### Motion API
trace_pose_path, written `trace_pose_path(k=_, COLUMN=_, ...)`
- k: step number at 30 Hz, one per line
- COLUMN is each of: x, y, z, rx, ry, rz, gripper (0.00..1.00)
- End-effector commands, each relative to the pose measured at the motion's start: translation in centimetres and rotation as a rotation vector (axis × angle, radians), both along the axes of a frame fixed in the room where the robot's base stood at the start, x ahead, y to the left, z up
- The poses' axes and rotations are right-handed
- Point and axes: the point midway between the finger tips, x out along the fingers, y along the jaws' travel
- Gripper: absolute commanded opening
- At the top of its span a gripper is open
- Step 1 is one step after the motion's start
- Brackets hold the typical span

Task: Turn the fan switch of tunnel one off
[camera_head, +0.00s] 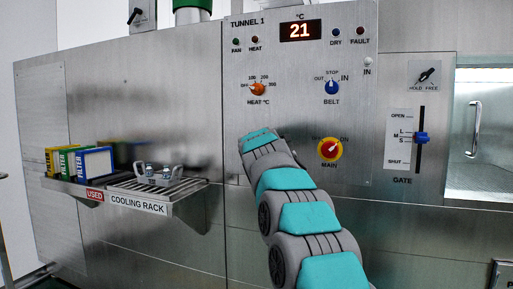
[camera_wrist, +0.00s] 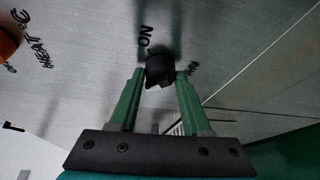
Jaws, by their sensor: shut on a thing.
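In the wrist view, a small black knob (camera_wrist: 159,66) sits on the metal panel, between the tips of my green fingers. My gripper (camera_wrist: 161,80) is shut on it. The letters ON show upside down beside the knob; another label by the right fingertip is partly covered. In the head view, my grey and teal arm reaches the TUNNEL 1 panel (camera_head: 290,100) below the orange heat knob (camera_head: 258,89). The arm hides my fingers and the black knob there. The green FAN lamp (camera_head: 236,41) is at the panel's upper left; I cannot tell whether it is lit.
The blue BELT knob (camera_head: 332,88) and the red and yellow MAIN switch (camera_head: 329,149) are right of my arm. The blue GATE lever (camera_head: 422,138) is farther right. A cooling rack (camera_head: 137,207) juts out at left, with filter boxes (camera_head: 92,163) beside it.

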Motion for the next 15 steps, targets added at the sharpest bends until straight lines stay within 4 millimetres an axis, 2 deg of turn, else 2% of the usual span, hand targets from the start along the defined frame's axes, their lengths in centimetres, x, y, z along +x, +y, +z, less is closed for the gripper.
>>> trace_pose_path(k=11, x=0.01, y=0.18, z=-0.06, rx=-0.004, ry=0.002, rz=0.002, gripper=0.0)
trace_pose_path(k=12, x=0.01, y=0.19, z=-0.07, rx=-0.004, ry=0.002, rz=0.002, gripper=0.49)
trace_pose_path(k=15, x=0.01, y=0.16, z=-0.07, rx=-0.004, ry=0.002, rz=0.002, gripper=0.6)
